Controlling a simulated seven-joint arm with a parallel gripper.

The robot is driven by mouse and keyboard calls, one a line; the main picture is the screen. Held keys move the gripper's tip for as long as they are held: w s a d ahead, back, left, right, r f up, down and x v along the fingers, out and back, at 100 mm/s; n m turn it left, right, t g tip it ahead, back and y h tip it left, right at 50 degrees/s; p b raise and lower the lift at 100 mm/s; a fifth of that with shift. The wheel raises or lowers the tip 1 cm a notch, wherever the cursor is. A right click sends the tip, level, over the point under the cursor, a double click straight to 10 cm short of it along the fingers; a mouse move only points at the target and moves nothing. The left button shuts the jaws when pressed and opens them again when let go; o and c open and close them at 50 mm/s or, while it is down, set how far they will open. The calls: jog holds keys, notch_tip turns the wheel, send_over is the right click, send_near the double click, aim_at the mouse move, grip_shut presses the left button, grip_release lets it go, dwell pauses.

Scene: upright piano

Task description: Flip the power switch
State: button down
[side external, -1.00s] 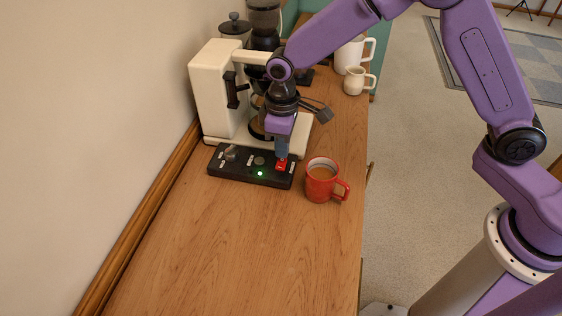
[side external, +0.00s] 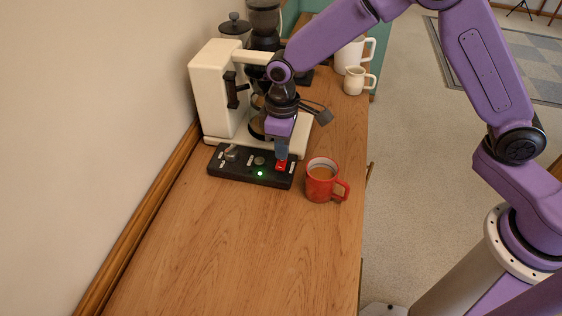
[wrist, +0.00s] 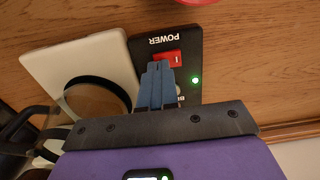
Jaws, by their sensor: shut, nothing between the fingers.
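The red power switch (side external: 281,166) sits at the right end of a black control box (side external: 235,174). In the wrist view the switch (wrist: 174,58) shows a white line mark, next to the word POWER. My gripper (side external: 281,156) is shut and empty, pointing down. Its blue fingertips are just above or at the back edge of the switch; I cannot tell if they touch. In the wrist view the fingertips (wrist: 159,66) cover part of the switch. A green light (side external: 260,173) on the box is lit.
A cream coffee machine (side external: 213,85) stands behind the box. A red mug (side external: 321,183) of brown drink stands close to the right of the box. The wooden top in front is clear.

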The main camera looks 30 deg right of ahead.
jog(key=shift+f, duration=0.65)
dwell(0.3)
jog(key=shift+r, duration=3.5)
jog(key=shift+s+r, duration=0.1)
jog(key=shift+s, duration=0.1)
jog(key=s+d+r+n, duration=0.1)
jog(key=s+d+r, duration=0.1)
jog(key=s+d, duration=0.7)
jog(key=s+d+r+n, duration=0.2)
jog(key=s+d, duration=0.8)
jog(key=s, duration=0.9)
jog(key=shift+d+r+n, duration=0.15)
jog(key=shift+r+n, duration=0.15)
jog(key=shift+r, duration=0.3)
